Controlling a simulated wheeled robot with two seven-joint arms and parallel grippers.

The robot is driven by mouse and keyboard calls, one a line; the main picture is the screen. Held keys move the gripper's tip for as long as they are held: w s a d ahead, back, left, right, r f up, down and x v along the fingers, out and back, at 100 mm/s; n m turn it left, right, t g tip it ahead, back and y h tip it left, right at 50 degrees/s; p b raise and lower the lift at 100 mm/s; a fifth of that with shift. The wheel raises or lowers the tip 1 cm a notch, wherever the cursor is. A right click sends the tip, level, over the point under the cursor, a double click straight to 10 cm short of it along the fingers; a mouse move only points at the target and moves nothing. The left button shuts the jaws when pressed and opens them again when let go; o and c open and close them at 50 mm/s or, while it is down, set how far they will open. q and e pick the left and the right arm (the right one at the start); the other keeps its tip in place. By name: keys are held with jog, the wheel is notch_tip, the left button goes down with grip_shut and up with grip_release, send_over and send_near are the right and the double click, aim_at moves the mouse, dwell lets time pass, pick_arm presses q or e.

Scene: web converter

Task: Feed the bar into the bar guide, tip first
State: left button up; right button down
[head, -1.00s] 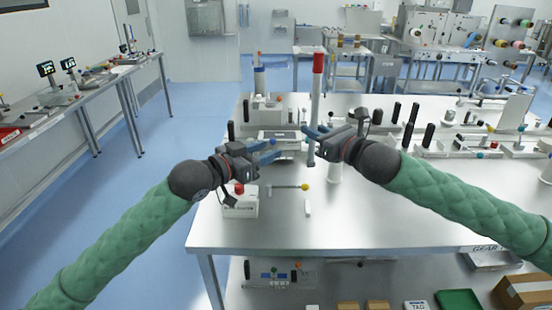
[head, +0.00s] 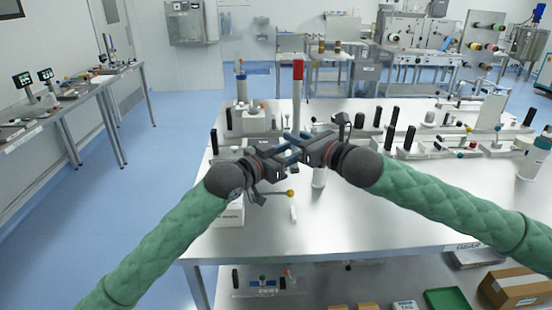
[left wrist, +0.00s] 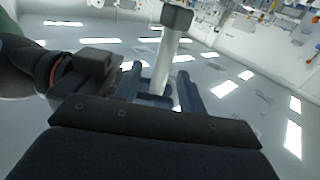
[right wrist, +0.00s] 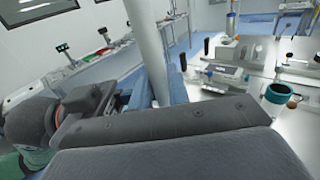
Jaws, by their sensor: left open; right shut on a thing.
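The bar (head: 298,100) is a pale upright rod with a red upper end (head: 298,70). My right gripper (head: 295,139) is shut on it; the right wrist view shows its shaft (right wrist: 148,50). My left gripper (head: 284,152) is open at the bar, just below the right one. In the left wrist view the bar (left wrist: 168,60) rises between its open fingers (left wrist: 160,85) and has a dark block at its far end. Contact with the left fingers is unclear. A white cylinder (head: 318,179) with a teal rim (right wrist: 278,93) stands below; I cannot tell whether it is the bar guide.
The steel table (head: 380,215) has free room at its front. A small yellow-knobbed rod (head: 290,193) lies near the left gripper. A white stand with a blue-banded post (head: 240,85) is at the back left. Several dark posts and fixtures (head: 410,137) stand to the right.

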pick_arm(q)
jog(key=shift+x, duration=1.25)
grip_shut()
pick_arm(e)
jog(key=c, duration=1.3)
grip_release()
jog(key=shift+o, duration=0.2)
jog(key=shift+d, duration=0.1)
